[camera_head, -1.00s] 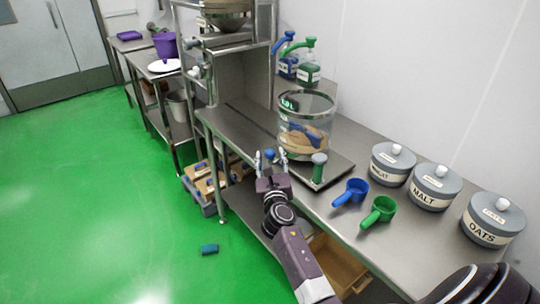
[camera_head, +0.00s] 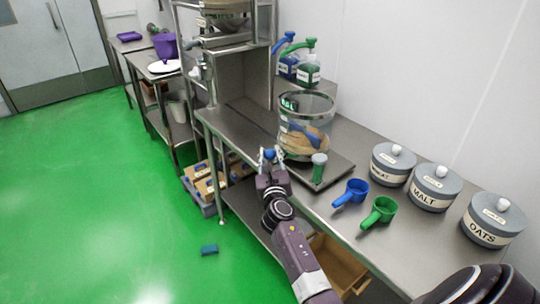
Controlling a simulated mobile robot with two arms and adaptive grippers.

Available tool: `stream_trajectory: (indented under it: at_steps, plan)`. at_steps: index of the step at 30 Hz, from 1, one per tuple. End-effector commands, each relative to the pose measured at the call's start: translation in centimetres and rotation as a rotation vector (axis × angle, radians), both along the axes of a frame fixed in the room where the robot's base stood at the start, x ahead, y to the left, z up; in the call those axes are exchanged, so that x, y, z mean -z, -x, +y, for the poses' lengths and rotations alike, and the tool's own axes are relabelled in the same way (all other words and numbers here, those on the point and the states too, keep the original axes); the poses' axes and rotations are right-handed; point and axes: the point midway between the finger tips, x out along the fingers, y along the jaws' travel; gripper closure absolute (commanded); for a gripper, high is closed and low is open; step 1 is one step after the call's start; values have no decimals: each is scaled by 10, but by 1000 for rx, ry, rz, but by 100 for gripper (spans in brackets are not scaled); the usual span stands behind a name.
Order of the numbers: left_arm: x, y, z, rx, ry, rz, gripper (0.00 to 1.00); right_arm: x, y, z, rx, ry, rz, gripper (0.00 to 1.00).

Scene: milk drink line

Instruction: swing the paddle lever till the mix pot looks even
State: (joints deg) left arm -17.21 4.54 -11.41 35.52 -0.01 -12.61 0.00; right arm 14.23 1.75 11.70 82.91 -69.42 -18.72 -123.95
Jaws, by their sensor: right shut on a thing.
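The mix pot (camera_head: 292,108) is a clear cylinder with a grey rim, standing on a flat metal plate on the bench. Through its wall I see tan and brown contents with a blue paddle part (camera_head: 298,129) among them. The contents look uneven, with lighter and darker patches. My right gripper (camera_head: 271,155) is at the bench's front edge, just in front of the pot's lower left. It is shut on a blue knob (camera_head: 269,154), seemingly the paddle lever's handle; the fingers partly hide it. The lever's link to the pot is unclear. My left gripper is not in view.
A blue scoop (camera_head: 351,193) and green scoop (camera_head: 379,212) lie nearby, before lidded canisters (camera_head: 436,187). Two pump bottles (camera_head: 308,71) stand behind the pot. A blue block (camera_head: 209,250) lies on the floor.

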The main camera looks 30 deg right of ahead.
Motion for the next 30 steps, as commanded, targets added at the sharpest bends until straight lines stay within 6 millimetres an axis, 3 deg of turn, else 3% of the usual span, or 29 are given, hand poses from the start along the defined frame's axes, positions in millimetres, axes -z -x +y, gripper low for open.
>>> stream_trajectory:
  at_steps: [8, 21, 30]
  plan:
    - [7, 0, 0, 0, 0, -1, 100, 2, -4, 1, 19, -1, -1, 100]
    - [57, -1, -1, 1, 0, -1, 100, 3, -42, -3, 259, 2, -1, 100]
    - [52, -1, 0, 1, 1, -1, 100, -2, -60, -7, 251, 4, 1, 100]
